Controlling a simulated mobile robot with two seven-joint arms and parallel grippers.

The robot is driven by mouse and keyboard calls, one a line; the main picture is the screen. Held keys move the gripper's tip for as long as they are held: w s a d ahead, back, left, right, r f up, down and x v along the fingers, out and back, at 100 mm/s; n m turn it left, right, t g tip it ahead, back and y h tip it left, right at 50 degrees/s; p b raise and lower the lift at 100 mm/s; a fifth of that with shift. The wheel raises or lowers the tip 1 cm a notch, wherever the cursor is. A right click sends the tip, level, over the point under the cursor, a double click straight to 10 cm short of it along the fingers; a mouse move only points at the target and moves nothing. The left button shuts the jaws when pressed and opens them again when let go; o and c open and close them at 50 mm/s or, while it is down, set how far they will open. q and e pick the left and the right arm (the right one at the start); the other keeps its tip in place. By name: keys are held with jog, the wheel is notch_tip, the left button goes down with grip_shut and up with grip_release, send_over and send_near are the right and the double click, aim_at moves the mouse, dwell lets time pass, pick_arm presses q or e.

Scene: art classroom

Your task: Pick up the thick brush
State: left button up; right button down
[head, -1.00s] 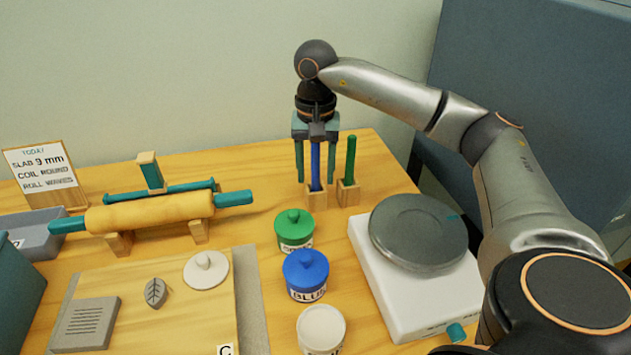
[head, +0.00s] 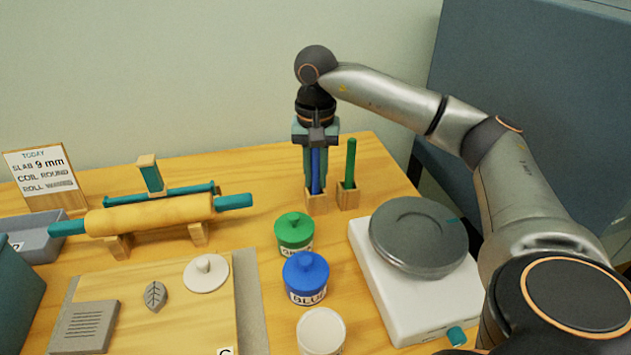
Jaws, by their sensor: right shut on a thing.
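A blue-handled brush (head: 315,172) stands upright in a small wooden holder (head: 317,205) at the back of the table. My right gripper (head: 316,180) points straight down over this holder and is shut on the blue handle. The fingers cover the sides of the handle, and its lower end is hidden in the holder. A green-handled brush (head: 351,160) stands upright in a second wooden holder (head: 348,197) just to the right, apart from the fingers. I cannot tell from the handles which brush is the thicker. My left gripper is not in view.
Green (head: 294,232), blue (head: 306,278) and white (head: 321,333) lidded jars stand in front of the holders. A white scale (head: 398,315) with a grey round plate is at the right. A rolling pin (head: 150,214) rests on a stand at left.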

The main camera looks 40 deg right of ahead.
notch_tip(320, 180, up, 10)
jog(key=p, duration=0.2)
jog(key=shift+f+p, duration=0.15)
jog(key=shift+p, duration=0.15)
jog(key=shift+r, duration=0.2)
jog(key=shift+s+a+f, duration=0.1)
dwell(0.7)
